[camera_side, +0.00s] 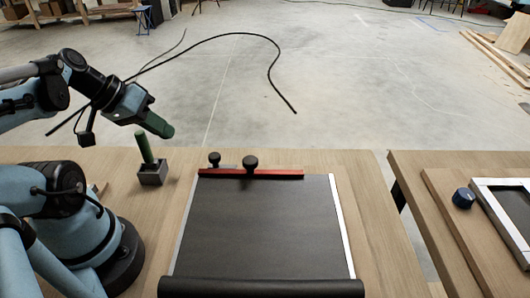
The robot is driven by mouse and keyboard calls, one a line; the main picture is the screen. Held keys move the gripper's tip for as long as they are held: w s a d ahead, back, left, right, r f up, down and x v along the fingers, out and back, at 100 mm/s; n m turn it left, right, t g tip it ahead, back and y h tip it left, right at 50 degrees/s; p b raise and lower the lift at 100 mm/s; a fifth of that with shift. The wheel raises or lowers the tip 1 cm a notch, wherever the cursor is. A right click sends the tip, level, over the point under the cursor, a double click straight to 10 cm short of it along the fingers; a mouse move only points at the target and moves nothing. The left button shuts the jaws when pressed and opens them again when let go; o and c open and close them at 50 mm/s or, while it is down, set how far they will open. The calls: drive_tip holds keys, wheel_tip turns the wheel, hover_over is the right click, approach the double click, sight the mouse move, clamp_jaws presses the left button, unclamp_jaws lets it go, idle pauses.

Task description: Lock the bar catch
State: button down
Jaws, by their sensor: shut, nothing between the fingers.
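A red bar (284,174) lies across the far edge of a dark flat sheet (265,225) on the wooden table. A second, smaller black knob (214,159) stands near the bar's left end. I cannot tell from this view how the catch engages. My gripper (162,129) has green fingers, which are shut and empty. It is in the air to the left of the bar and knobs, apart from them and pointing down to the right.
A dark grey block (153,174) with an upright green peg (144,147) stands just below my gripper. Pale rails (342,226) flank the sheet, with a black roll (262,288) at its near end.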

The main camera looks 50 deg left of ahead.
sight(218, 154)
idle(0.4)
drive_tip(key=shift+x, duration=4.95)
drive_tip(key=shift+w+d, duration=1.35)
drive_tip(key=v, duration=1)
drive_tip(key=shift+s+a+f, duration=0.1)
drive_tip(key=shift+a, duration=0.05)
